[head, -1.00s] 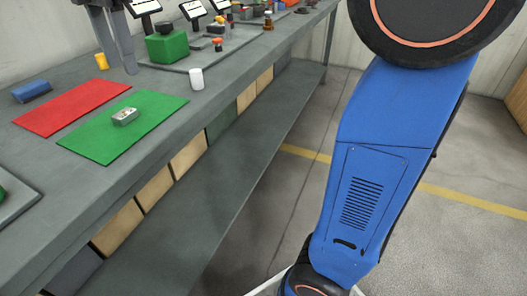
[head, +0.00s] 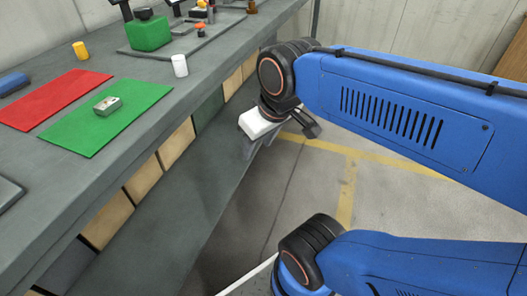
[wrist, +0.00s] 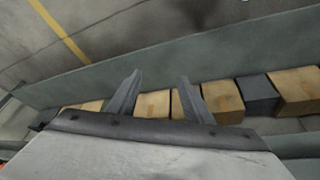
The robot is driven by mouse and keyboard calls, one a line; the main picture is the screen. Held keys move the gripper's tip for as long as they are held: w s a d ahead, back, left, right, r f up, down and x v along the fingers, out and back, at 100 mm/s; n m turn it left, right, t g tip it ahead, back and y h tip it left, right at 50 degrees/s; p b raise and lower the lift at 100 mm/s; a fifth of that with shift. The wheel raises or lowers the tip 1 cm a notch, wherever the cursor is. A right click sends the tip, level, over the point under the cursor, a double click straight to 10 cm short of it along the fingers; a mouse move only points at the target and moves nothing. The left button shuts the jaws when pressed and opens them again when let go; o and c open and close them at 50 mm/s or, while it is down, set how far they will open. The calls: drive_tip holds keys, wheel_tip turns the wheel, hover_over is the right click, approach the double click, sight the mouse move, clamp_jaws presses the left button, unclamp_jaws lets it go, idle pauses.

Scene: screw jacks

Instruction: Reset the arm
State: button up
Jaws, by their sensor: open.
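My gripper (head: 258,144) hangs in front of the bench's edge in the head view, at the end of my blue arm, with its fingers pointing down. In the wrist view my gripper (wrist: 155,95) shows two grey fingers spread apart with nothing between them. Beyond the fingers is the shelf with tan and dark boxes (wrist: 222,100). My gripper touches nothing that I can see.
On the grey bench (head: 60,215) lie a red mat (head: 50,98) and a green mat (head: 70,138) bearing a small metal part (head: 107,106). A white cylinder (head: 180,66), a yellow cylinder (head: 80,50) and a green block (head: 150,35) stand behind. The floor (head: 400,205) right of the bench is clear.

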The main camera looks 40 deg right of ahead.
drive_tip(key=shift+s+d+f+m, duration=0.2)
drive_tip(key=shift+s+f+m, duration=0.15)
drive_tip(key=shift+f, duration=0.2)
drive_tip(key=shift+s+d+f+m, duration=0.15)
drive_tip(key=shift+s+f+m, duration=0.2)
drive_tip(key=shift+f, duration=0.2)
idle(0.5)
